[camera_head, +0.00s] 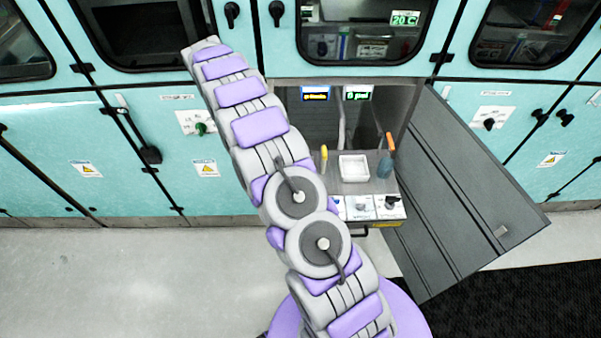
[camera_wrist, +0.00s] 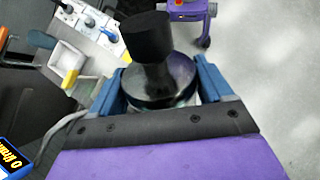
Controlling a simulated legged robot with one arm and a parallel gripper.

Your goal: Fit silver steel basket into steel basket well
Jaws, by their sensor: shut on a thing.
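In the wrist view, my gripper (camera_wrist: 160,88) has its blue fingers on either side of a dark, shiny round piece with a black cylindrical knob (camera_wrist: 147,38), and it is shut on it. The underside of this piece is hidden, and I cannot tell whether it is the silver steel basket. A white square basin (camera_head: 354,167) is set in the grey worktop of the open cabinet; it also shows at the upper left of the wrist view (camera_wrist: 66,60). I cannot make out which recess is the steel basket well. My gripper is not visible in the head view.
A yellow handle (camera_head: 324,153), an orange handle (camera_head: 390,141) and a blue bottle (camera_head: 385,166) stand around the basin. A panel with knobs (camera_head: 361,208) is in front. The grey cabinet door (camera_head: 455,190) stands open at right. Pale floor (camera_head: 120,280) is clear at left.

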